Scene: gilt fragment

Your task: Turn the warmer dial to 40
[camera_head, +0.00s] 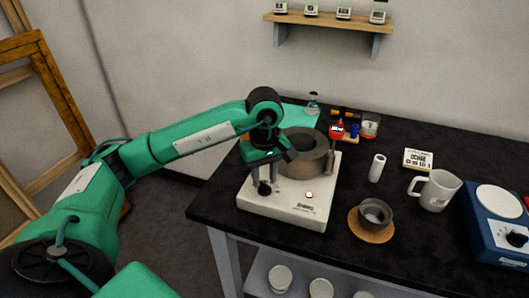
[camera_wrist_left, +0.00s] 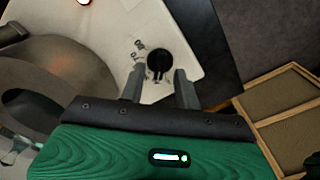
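The warmer (camera_head: 290,212) is a cream-white box on the black table, with a grey round metal pot (camera_head: 305,155) on top and a small lit lamp (camera_head: 309,195). Its black dial (camera_head: 264,188) is at the left of its top. My left gripper (camera_head: 263,185) points down over the dial, fingers open. In the wrist view its fingertips (camera_wrist_left: 159,72) are on either side of the dial, with visible gaps; I cannot tell their height exactly. My right gripper is out of view.
A brush-like tool (camera_head: 330,160) stands beside the pot. To the right are a white cylinder (camera_head: 377,168), a dark cup on a cork coaster (camera_head: 371,233), a white mug (camera_head: 436,190) and a blue device (camera_head: 490,215). Wooden frames (camera_head: 60,95) lean at the left.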

